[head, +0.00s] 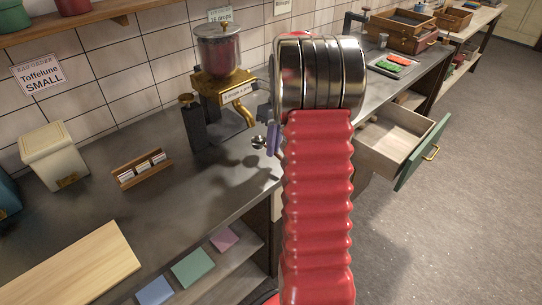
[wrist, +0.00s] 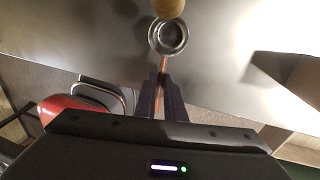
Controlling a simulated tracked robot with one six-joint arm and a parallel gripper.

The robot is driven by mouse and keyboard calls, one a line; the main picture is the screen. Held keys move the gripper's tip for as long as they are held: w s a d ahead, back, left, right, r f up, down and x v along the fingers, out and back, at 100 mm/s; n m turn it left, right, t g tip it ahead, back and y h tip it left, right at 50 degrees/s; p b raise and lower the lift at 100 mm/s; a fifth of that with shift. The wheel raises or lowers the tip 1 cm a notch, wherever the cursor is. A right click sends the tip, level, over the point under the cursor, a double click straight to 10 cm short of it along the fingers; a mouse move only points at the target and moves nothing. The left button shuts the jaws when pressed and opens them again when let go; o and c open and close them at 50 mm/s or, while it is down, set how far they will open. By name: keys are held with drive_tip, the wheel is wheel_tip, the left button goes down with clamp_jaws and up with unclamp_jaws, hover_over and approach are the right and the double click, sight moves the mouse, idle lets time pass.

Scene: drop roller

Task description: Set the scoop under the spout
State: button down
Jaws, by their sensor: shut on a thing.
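The scoop (head: 258,143) is a small round metal bowl. In the wrist view the bowl (wrist: 168,37) is at the top centre, with a thin copper-coloured handle running down between my fingers. My gripper (head: 272,136) is shut on that handle; its fingers also show in the wrist view (wrist: 161,92). The brass spout (head: 242,110) slopes down to the right from the dispenser, and the bowl is close below and slightly right of its tip. A rounded tan end (wrist: 168,7), apparently the spout, overlaps the bowl's far rim. The bowl looks empty.
The dispenser (head: 220,75) stands against the tiled wall, with a dark post (head: 193,125) to its left. A wooden card rack (head: 141,170) and cream bin (head: 53,155) stand further left. An open drawer (head: 395,140) juts out at right.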

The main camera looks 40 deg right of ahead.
drive_tip(key=shift+d+x, duration=0.15)
drive_tip(key=shift+x, duration=0.7)
drive_tip(key=shift+d+x, duration=0.2)
drive_tip(key=shift+x, duration=0.65)
drive_tip(key=shift+w+f, duration=0.1)
drive_tip(key=shift+f, duration=0.1)
drive_tip(key=c, duration=1.8)
unclamp_jaws()
drive_tip(key=shift+c, duration=0.2)
drive_tip(key=shift+r, duration=0.1)
drive_tip(key=v, duration=1.2)
